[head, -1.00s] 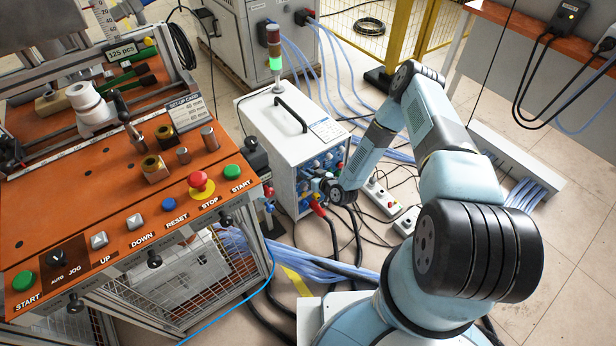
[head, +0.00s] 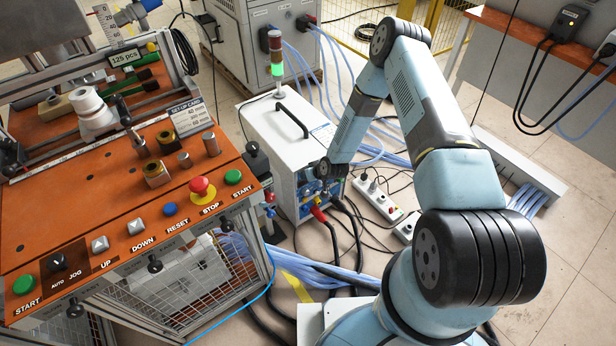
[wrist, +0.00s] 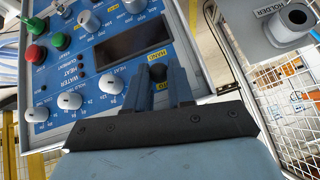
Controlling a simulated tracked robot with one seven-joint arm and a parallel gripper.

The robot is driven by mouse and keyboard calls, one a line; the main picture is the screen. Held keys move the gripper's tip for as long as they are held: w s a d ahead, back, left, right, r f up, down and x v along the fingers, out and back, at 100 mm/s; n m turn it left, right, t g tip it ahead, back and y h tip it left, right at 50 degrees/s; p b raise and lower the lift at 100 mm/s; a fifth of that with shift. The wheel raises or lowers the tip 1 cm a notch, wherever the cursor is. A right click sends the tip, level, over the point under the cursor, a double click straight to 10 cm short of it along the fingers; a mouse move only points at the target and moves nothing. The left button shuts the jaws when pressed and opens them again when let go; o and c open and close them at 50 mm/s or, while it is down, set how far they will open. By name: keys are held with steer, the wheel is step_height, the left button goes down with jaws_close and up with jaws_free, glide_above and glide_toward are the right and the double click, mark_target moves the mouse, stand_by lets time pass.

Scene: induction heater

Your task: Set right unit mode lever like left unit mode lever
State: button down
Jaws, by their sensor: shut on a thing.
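A white heater unit (head: 279,135) stands on the floor in the middle of the head view. In the wrist view its blue front panel (wrist: 84,80) carries knobs, buttons and a dark display (wrist: 132,42). A small black mode lever (wrist: 157,72) sits beside the display, close to yellow labels, one seeming to read HAND. My gripper (wrist: 160,76) is at the panel, its two fingers shut on this lever. The fingers hide part of the lever, so its exact setting cannot be told. In the head view my arm covers the grip. I cannot identify the left unit's mode lever.
A grey holder (wrist: 290,22) and wire mesh lie to the right in the wrist view. An orange workbench (head: 110,190) with buttons stands left of the unit. Cables and a power strip (head: 377,198) lie on the floor beside it.

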steer(key=shift+w, duration=0.2)
steer(key=c, duration=1.1)
jaws_free()
steer(key=shift+s, duration=0.1)
steer(key=v, duration=1.3)
steer(key=shift+s+d+r, duration=0.15)
steer(key=shift+s+r, duration=0.05)
steer(key=shift+r, duration=0.05)
